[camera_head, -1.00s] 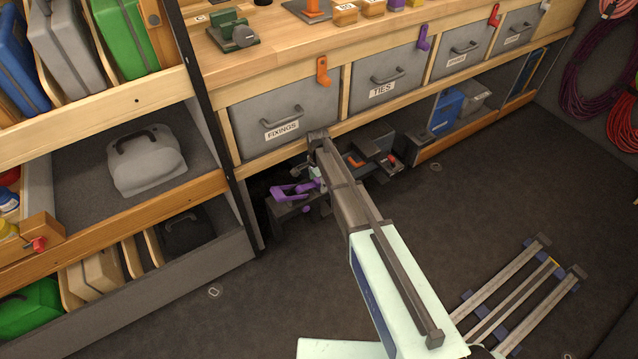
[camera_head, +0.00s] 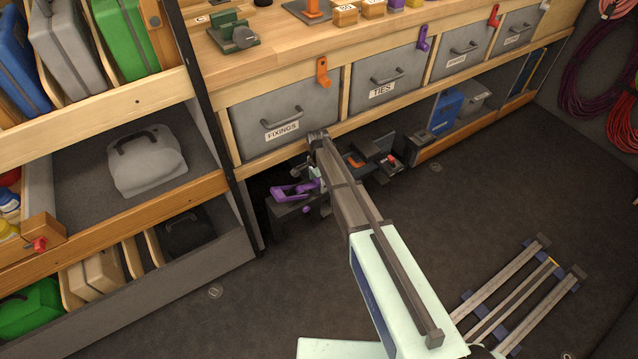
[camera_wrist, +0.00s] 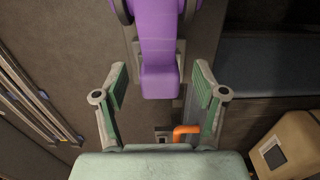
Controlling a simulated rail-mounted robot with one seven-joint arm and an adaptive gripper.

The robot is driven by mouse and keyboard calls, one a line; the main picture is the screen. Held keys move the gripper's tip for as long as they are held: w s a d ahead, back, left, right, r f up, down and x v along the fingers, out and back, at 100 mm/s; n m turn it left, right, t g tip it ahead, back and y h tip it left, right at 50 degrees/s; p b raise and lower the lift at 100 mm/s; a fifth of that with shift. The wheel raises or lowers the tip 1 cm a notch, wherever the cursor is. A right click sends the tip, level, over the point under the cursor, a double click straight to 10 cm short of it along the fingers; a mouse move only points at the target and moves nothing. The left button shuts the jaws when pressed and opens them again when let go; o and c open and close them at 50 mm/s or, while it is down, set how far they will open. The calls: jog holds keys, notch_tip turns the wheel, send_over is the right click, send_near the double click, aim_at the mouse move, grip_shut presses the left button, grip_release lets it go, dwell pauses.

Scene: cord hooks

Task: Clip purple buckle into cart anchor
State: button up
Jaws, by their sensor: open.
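The purple buckle (camera_head: 289,191) is low under the bench, at a dark grey block (camera_head: 281,212) below the FIXINGS drawer. In the wrist view the purple piece (camera_wrist: 160,48) extends down from the top edge, its blunt end between my fingers. My gripper (camera_wrist: 160,80) is open, with a green-padded finger on each side and a visible gap to the purple piece. In the head view my arm partly hides the gripper. A grey plate shows behind the purple piece in the wrist view. I cannot tell which part is the cart anchor, or whether the buckle is engaged.
An orange hook-shaped piece (camera_wrist: 187,130) is close to the right finger in the wrist view. Dark fixtures (camera_head: 373,143) stand right of my arm under the bench. Drawers (camera_head: 285,117) overhang the spot. A slatted rack (camera_head: 515,300) lies at lower right; the floor between is clear.

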aim_at(318, 180)
dwell(0.4)
grip_shut()
jog(key=shift+r+p, duration=0.25)
jog(key=shift+p, duration=0.1)
jog(key=shift+r+p, duration=1.45)
jog(key=shift+r, duration=1.3)
jog(key=shift+r, duration=0.1)
